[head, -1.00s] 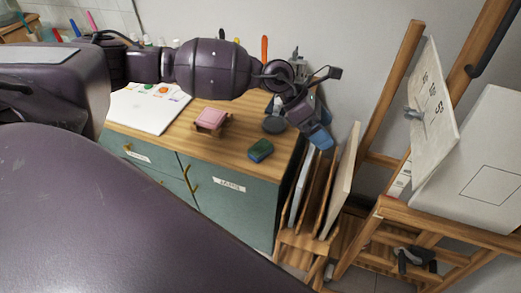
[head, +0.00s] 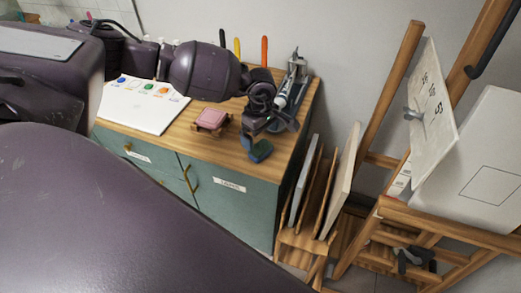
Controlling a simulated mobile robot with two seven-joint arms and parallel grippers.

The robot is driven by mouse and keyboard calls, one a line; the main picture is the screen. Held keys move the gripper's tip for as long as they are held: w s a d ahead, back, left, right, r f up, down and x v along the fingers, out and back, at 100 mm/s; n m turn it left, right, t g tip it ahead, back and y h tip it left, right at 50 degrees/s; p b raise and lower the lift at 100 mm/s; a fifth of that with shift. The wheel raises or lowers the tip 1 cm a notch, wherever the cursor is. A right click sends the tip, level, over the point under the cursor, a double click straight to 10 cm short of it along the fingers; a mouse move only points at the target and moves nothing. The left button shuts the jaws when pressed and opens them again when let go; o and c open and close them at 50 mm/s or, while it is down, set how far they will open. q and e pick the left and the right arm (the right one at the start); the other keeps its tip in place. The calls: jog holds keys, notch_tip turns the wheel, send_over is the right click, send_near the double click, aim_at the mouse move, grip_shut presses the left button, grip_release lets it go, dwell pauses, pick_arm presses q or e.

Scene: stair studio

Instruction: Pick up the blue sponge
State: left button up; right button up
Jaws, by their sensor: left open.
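The small sponge (head: 264,155), dark blue-green in this light, lies near the front edge of the wooden cabinet top. My left gripper (head: 255,140) is open and comes down from above, right over the sponge. Its fingers hide part of the sponge, and I cannot tell whether they touch it. My right gripper is not in view.
A pink block (head: 211,118) sits on a small wooden stand left of the sponge. A white palette sheet (head: 145,108) with paint spots lies further left. A grey metal device (head: 293,80) stands behind. A rack (head: 318,195) with panels is at the right.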

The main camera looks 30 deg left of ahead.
aim_at(261, 147)
pick_arm(q)
jog(key=f, duration=0.4)
jog(key=shift+s+d+f+p, duration=0.25)
jog(key=shift+s+f+p, duration=0.05)
jog(key=shift+p, duration=0.1)
jog(key=shift+f, duration=0.6)
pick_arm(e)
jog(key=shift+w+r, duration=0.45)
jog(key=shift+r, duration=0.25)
pick_arm(q)
jog(key=shift+c, duration=0.3)
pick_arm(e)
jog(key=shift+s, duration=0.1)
pick_arm(q)
jog(key=c, duration=0.8)
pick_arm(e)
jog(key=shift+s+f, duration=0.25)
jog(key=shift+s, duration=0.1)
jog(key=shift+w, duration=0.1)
